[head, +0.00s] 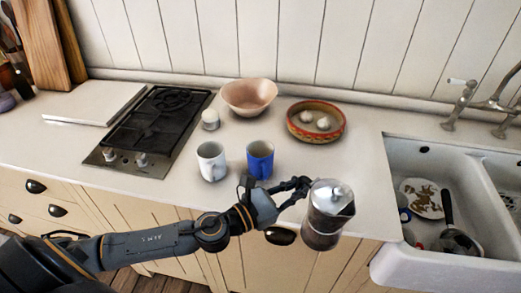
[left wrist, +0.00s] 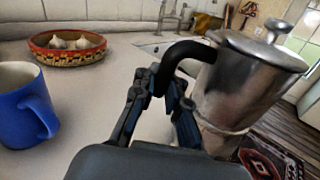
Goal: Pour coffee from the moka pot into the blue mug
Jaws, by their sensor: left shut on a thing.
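The silver moka pot (head: 328,222) is held near the counter's front edge, to the right of the blue mug and apart from it. It looks roughly upright with its lid down. My left gripper (head: 303,186) is shut on its black handle (left wrist: 184,52), on the side toward the mug. The pot's body (left wrist: 228,90) fills the right of the left wrist view. The blue mug (head: 260,160) stands upright on the counter, and also shows at the left of the wrist view (left wrist: 22,118). The inside of the pot is hidden. My right gripper is out of view.
A white mug (head: 211,162) stands just left of the blue mug. Behind are an egg in a cup (head: 210,120), a pinkish bowl (head: 248,97) and a red patterned bowl (head: 316,134). The gas hob (head: 110,155) is left; the sink (head: 395,158) is right.

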